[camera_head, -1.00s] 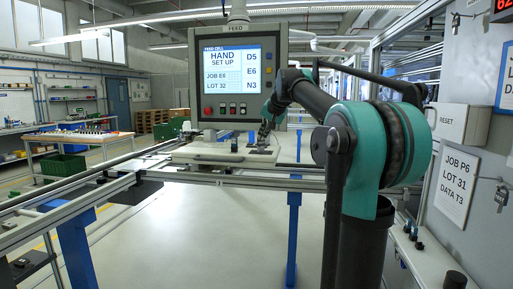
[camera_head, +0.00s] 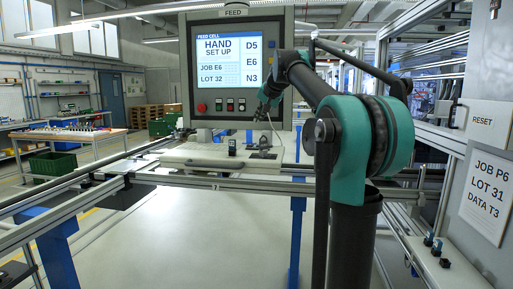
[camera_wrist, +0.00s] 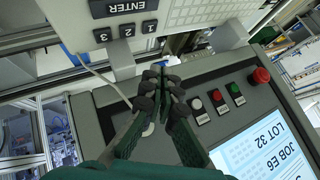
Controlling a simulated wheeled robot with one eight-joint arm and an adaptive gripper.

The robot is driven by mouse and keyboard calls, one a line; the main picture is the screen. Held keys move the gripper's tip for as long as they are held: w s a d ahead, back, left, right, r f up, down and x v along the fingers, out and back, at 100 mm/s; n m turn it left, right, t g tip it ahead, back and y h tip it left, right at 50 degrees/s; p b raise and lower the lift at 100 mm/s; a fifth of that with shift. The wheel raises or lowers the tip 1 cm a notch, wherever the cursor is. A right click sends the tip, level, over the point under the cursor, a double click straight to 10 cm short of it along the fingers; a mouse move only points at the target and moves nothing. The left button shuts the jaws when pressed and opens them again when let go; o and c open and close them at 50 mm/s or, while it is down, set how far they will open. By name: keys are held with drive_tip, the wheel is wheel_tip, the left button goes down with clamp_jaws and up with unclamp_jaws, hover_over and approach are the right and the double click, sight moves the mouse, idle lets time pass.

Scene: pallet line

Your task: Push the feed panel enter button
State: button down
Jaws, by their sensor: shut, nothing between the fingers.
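The feed panel (camera_head: 235,75) is a grey box with a lit screen reading HAND SET UP, above a pale console (camera_head: 205,157). In the wrist view a dark ENTER key (camera_wrist: 118,7) sits on the pale keypad face at the top edge, partly cut off, with keys 1, 2 and 3 (camera_wrist: 126,30) below it. My gripper (camera_wrist: 160,72) is shut and empty; its fingertips point toward the keypad, apart from the ENTER key in the picture. In the head view my gripper (camera_head: 261,112) is small, in front of the panel's lower right part.
A metal rail (camera_head: 270,185) crosses before the console. A RESET plate (camera_head: 486,122) and JOB P6 sign (camera_head: 487,195) are at right.

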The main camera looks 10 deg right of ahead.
idle(0.3)
approach(256, 147)
drive_tip(key=shift+w+a+f, duration=0.2)
drive_tip(key=shift+w+f, duration=0.25)
drive_tip(key=shift+w, duration=0.4)
drive_tip(key=shift+w+a+f, duration=0.25)
drive_tip(key=shift+w+f, duration=0.25)
drive_tip(key=shift+w, duration=0.3)
drive_tip(key=shift+w+a+f, duration=0.2)
drive_tip(key=shift+w+f, duration=0.25)
drive_tip(key=shift+w, duration=0.4)
drive_tip(key=shift+f, duration=0.1)
drive_tip(key=shift+f, duration=0.3)
drive_tip(key=shift+f, duration=0.5)
drive_tip(key=shift+r, duration=0.1)
idle(0.5)
drive_tip(key=shift+r, duration=0.8)
